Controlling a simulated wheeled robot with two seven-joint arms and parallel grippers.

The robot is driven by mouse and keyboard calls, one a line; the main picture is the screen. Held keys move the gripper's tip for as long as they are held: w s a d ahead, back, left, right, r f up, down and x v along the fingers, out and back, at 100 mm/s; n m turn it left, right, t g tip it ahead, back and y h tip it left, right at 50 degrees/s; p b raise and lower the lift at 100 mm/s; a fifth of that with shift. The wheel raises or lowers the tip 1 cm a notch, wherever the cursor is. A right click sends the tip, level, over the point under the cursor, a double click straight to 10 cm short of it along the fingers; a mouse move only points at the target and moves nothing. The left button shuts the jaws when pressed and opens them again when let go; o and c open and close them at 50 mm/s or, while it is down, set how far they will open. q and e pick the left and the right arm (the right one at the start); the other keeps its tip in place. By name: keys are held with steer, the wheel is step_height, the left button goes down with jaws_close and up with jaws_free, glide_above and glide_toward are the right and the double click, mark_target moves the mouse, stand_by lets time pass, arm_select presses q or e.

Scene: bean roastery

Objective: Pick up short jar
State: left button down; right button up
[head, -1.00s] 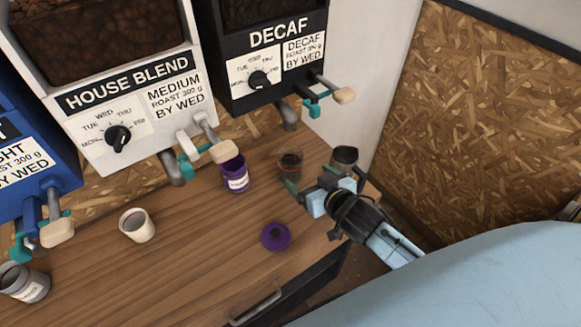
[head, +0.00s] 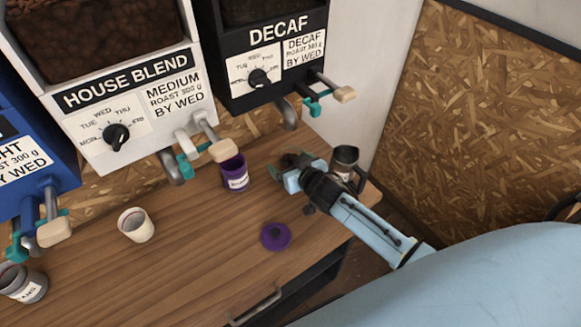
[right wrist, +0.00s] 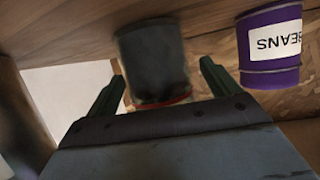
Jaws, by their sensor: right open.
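A short dark grey jar with a red band at its rim (right wrist: 153,60) stands on the table between the fingers of my right gripper (right wrist: 160,82) in the right wrist view, where the picture is upside down. The fingers are open, one on each side, with a visible gap to the jar. In the head view the same jar (head: 291,159) is partly hidden by my right gripper (head: 287,169), near the table's back right. My left gripper is not in view.
A dark jar (head: 344,160) stands close right of my right gripper. A purple labelled jar (head: 234,174) stands to its left, a purple lid (head: 275,236) in front. A cream cup (head: 136,225) and grey jar (head: 25,286) are farther left. Dispenser spouts overhang the table (head: 190,255).

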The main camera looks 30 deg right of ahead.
steer(key=c, duration=1.2)
steer(key=shift+r, duration=0.1)
